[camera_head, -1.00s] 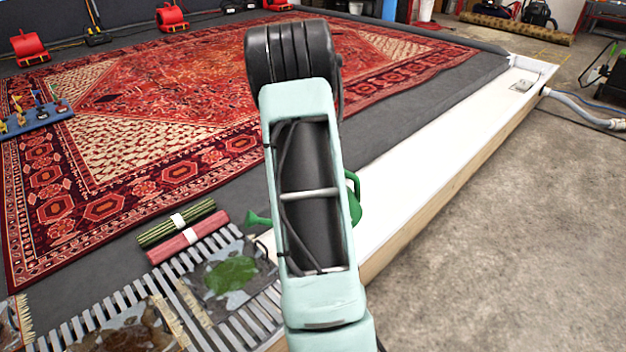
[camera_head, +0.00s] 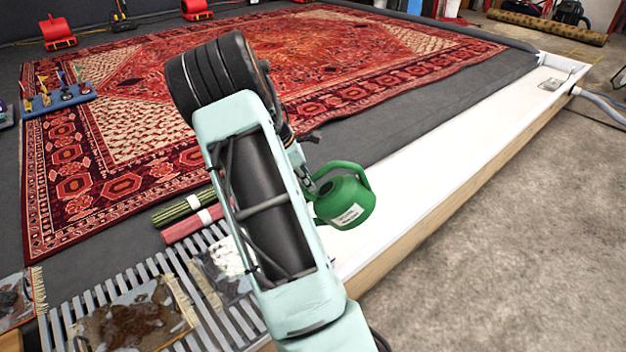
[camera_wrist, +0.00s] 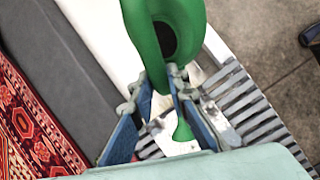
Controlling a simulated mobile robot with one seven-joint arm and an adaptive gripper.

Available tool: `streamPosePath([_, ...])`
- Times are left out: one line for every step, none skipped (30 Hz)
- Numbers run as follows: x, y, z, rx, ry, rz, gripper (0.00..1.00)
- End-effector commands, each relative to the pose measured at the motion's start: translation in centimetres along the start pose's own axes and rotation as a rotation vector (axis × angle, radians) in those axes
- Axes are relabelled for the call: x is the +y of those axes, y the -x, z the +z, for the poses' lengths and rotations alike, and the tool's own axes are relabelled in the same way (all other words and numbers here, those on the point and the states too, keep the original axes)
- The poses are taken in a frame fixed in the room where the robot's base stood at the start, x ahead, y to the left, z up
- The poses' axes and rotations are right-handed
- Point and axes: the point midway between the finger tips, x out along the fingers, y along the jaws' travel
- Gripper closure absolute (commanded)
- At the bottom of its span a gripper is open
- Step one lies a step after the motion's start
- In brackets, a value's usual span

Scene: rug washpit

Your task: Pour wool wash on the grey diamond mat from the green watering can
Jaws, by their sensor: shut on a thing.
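The green watering can (camera_head: 345,207), with a white label, hangs in my gripper (camera_head: 318,187) above the white channel, to the right of my arm. It looks roughly upright in the head view. In the wrist view my gripper (camera_wrist: 157,95) is shut on the can's green handle, and the can (camera_wrist: 185,22) shows its dark opening. The green spout end (camera_wrist: 183,131) shows between the blue fingers. The grey mat (camera_head: 210,272) lies on the slatted rack, with a pale wet-looking patch. My arm hides its right part, and its diamond pattern cannot be made out.
A brown-stained mat (camera_head: 133,328) lies on the rack (camera_head: 160,268) to the left. Green (camera_head: 183,207) and red (camera_head: 192,224) rolled bundles lie behind the rack. A large red rug (camera_head: 150,125) fills the pit floor. The white channel (camera_head: 440,165) is clear farther back.

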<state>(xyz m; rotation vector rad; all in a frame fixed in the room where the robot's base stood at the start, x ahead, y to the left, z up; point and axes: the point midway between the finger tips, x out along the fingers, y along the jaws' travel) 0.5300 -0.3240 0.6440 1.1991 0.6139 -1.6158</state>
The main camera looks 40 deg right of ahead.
Motion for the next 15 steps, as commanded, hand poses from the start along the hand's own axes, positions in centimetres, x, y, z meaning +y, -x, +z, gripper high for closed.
streamPosePath([0.0, 0.6, 0.0, 0.001, -0.001, 0.003, 1.00])
streamPosePath([-0.1, 0.7, -0.2, 0.001, -0.001, 0.003, 1.00])
streamPosePath([-0.2, 0.8, -0.5, 0.001, -0.001, 0.003, 1.00])
streamPosePath([-0.3, 0.9, -0.7, 0.001, -0.001, 0.003, 1.00])
streamPosePath([-0.4, 1.0, -0.9, 0.002, -0.001, 0.004, 1.00])
streamPosePath([-0.5, 1.2, -1.1, 0.002, -0.001, 0.004, 1.00])
streamPosePath([-0.6, 1.3, -1.3, 0.002, -0.001, 0.004, 1.00])
streamPosePath([-0.7, 1.3, -1.5, 0.002, -0.001, 0.003, 1.00])
streamPosePath([-0.9, 1.4, -1.7, 0.002, -0.002, 0.003, 1.00])
streamPosePath([-1.0, 1.5, -1.9, 0.002, -0.001, 0.002, 1.00])
streamPosePath([-1.1, 1.6, -2.1, 0.002, 0.000, 0.002, 1.00])
streamPosePath([-1.2, 1.8, -2.4, 0.002, 0.000, 0.003, 1.00])
streamPosePath([-1.3, 1.9, -2.6, 0.002, 0.000, 0.003, 1.00])
streamPosePath([-1.4, 2.0, -2.8, 0.002, 0.000, 0.003, 1.00])
streamPosePath([-1.5, 2.1, -3.0, 0.003, 0.000, 0.003, 1.00])
